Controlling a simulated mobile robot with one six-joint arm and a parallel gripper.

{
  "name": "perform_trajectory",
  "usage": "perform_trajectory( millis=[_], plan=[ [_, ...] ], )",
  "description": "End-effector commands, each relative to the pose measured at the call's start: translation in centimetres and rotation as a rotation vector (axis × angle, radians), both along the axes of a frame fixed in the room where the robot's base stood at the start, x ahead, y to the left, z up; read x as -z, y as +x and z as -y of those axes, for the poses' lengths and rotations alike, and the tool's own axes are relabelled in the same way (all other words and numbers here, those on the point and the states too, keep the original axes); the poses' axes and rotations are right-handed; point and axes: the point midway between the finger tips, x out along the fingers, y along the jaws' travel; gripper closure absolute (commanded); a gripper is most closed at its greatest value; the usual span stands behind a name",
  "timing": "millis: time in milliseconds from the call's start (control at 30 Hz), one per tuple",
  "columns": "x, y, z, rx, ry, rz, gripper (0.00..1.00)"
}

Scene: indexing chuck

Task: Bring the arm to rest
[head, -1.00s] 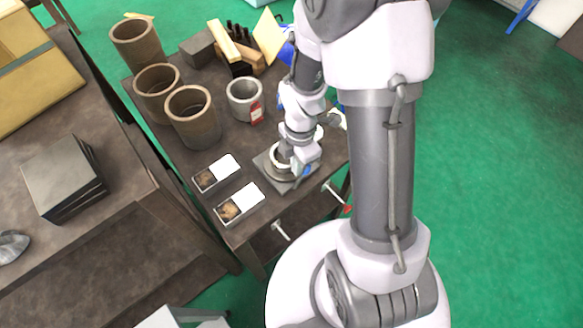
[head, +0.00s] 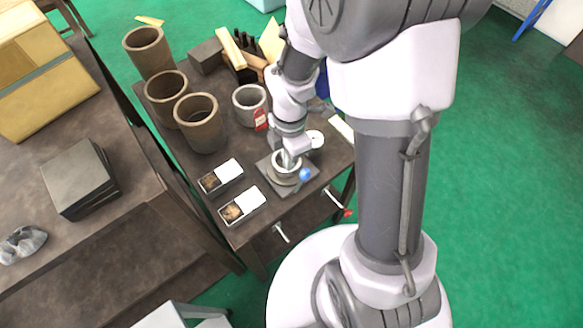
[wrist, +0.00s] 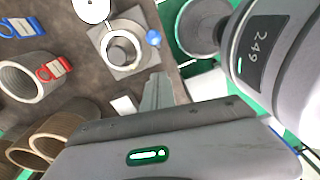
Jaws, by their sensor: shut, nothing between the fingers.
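The chuck is a round metal ring (head: 285,168) on a square grey plate (head: 268,166), with a blue knob (head: 305,175) at its side. The ring (wrist: 122,48) and blue knob (wrist: 153,38) also show in the wrist view, and the ring's opening looks empty there. My gripper (head: 291,162) is at the chuck's far side in the head view and partly covers the ring. In the wrist view my gripper's fingers (wrist: 160,92) are together, with nothing held, and appear apart from the chuck. Their exact height is hard to judge.
Several brown cylinders (head: 201,122) and a grey cylinder (head: 249,105) with a red tag (head: 261,119) stand on the table. Two small boxes (head: 221,177) (head: 241,206) lie near its front left. A white disc (head: 314,139) lies behind the chuck. Handles (head: 337,202) jut from the front.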

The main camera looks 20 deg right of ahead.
Motion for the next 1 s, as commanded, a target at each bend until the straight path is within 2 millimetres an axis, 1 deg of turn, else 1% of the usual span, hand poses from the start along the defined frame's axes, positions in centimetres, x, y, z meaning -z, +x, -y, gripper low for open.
perform_trajectory(
  millis=[33, 100, 200, 333, 367, 400, 467, 567, 600, 667, 700, 800, 900, 1000],
  plan=[
    [-1.5, 0.1, 0.2, 0.0, -0.001, 0.001, 1.0],
    [-2.6, 0.2, 0.4, 0.0, 0.0, 0.001, 1.0],
    [-3.4, 0.3, 0.6, 0.0, 0.0, 0.0, 1.0],
    [-3.6, 0.3, 0.7, 0.002, 0.0, 0.0, 1.0],
    [-3.7, 0.3, 0.6, 0.014, 0.0, 0.003, 1.0],
    [-4.1, 0.3, 0.5, 0.065, 0.001, 0.017, 1.0],
    [-5.7, 0.0, 0.2, 0.234, 0.008, 0.06, 1.0],
    [-9.6, -1.8, -0.6, 0.723, 0.076, 0.157, 1.0],
    [-11.0, -3.0, -1.1, 0.943, 0.128, 0.185, 1.0],
    [-12.6, -4.9, -1.7, 1.25, 0.221, 0.207, 1.0],
    [-13.5, -6.2, -2.0, 1.436, 0.29, 0.208, 1.0],
    [-14.6, -8.9, -2.8, 1.794, 0.447, 0.175, 1.0],
    [-15.2, -10.4, -3.2, 1.992, 0.545, 0.13, 1.0],
    [-15.4, -10.8, -3.4, 2.052, 0.575, 0.112, 1.0]
  ],
)
